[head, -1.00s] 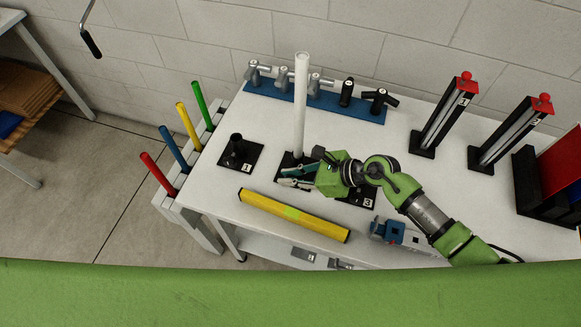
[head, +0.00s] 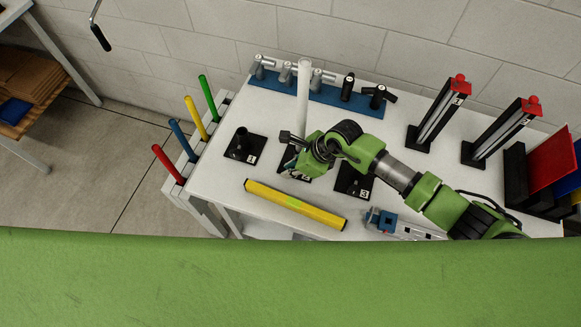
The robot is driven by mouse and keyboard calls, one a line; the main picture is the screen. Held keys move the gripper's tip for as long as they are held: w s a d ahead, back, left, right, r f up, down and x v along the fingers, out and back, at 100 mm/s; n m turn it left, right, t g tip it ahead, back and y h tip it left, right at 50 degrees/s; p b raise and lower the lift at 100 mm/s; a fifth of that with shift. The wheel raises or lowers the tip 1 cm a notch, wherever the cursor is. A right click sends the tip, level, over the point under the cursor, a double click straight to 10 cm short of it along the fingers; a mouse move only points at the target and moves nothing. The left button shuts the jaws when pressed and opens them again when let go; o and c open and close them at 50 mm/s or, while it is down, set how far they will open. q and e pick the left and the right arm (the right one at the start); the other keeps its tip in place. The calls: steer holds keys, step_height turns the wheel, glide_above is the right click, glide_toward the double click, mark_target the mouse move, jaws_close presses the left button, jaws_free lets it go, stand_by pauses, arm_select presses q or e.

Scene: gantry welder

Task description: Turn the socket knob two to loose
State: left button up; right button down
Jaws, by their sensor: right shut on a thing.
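Socket two is a black base (head: 288,157) in the middle of the white table, with a tall white tube (head: 303,100) standing upright in it. My right gripper (head: 291,171) is at the front of this base, close to the foot of the tube, and is shut on the socket's knob. The knob is hidden by the fingers and wrist, so its angle cannot be seen. My left gripper is not in view.
Socket one (head: 244,146) stands empty at the left and socket three (head: 354,182) at the right. A yellow bar (head: 294,207) lies in front. A blue rail (head: 330,97) with several handles runs along the back. Two black stands (head: 440,113) with red tops stand at the right.

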steer(key=c, duration=2.3)
jaws_free()
steer(key=shift+c, duration=0.2)
steer(key=shift+r, duration=0.1)
steer(key=v, duration=1.1)
steer(key=shift+d+r, duration=0.2)
steer(key=shift+r, duration=0.15)
